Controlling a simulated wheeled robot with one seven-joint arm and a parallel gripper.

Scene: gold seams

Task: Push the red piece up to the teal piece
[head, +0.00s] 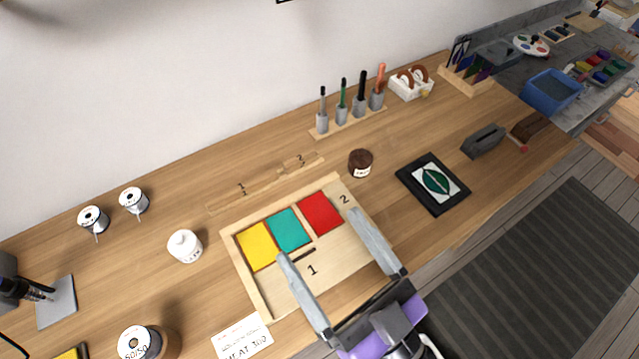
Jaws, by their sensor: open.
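The red piece (321,213) lies flat in a shallow wooden tray (247,284), at the right of the row. The teal piece (288,230) lies to its left, with a narrow strip of bare wood between them. The yellow piece (256,247) lies left of the teal piece, close against it. My gripper (318,234) is open and empty. Its two long grey fingers reach over the tray from the lower right. One fingertip is near the lower edge of the teal piece, the other just right of the red piece. Whether the fingertips touch anything is unclear.
The tray floor is marked 1 and 2, with a small dark slot (303,256) near the teal piece. A black-framed picture (432,184) lies to the right.

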